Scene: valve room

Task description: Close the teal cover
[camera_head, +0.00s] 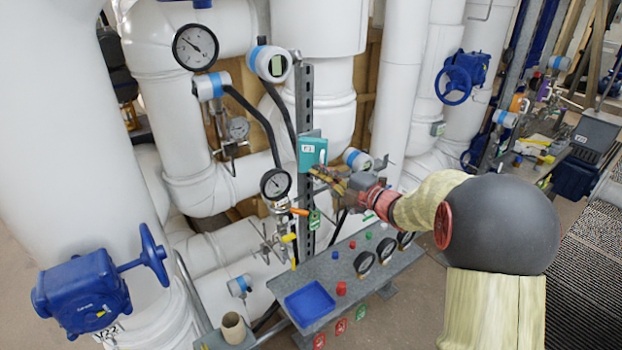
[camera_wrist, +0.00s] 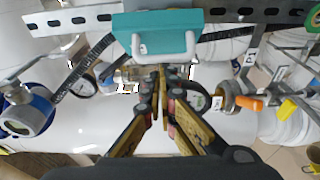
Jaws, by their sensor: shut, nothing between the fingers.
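The teal cover (camera_head: 312,152) is mounted on the upright grey perforated strut. It carries a white label and a pale handle. In the wrist view the teal cover (camera_wrist: 158,20) fills the top middle, with its white U-shaped handle (camera_wrist: 162,57) nearest to me. I cannot tell for sure how far the cover stands open. My gripper (camera_head: 318,174) is shut and empty, just below and to the right of the cover in the head view. In the wrist view my gripper's fingertips (camera_wrist: 162,72) meet beside the handle; whether they touch it is unclear.
A pressure gauge (camera_head: 275,184) and an orange-handled valve (camera_head: 300,211) sit close below the cover. The strut (camera_head: 304,100) runs up behind it. A grey panel with a blue tray (camera_head: 310,302) lies lower down. White pipes crowd the back.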

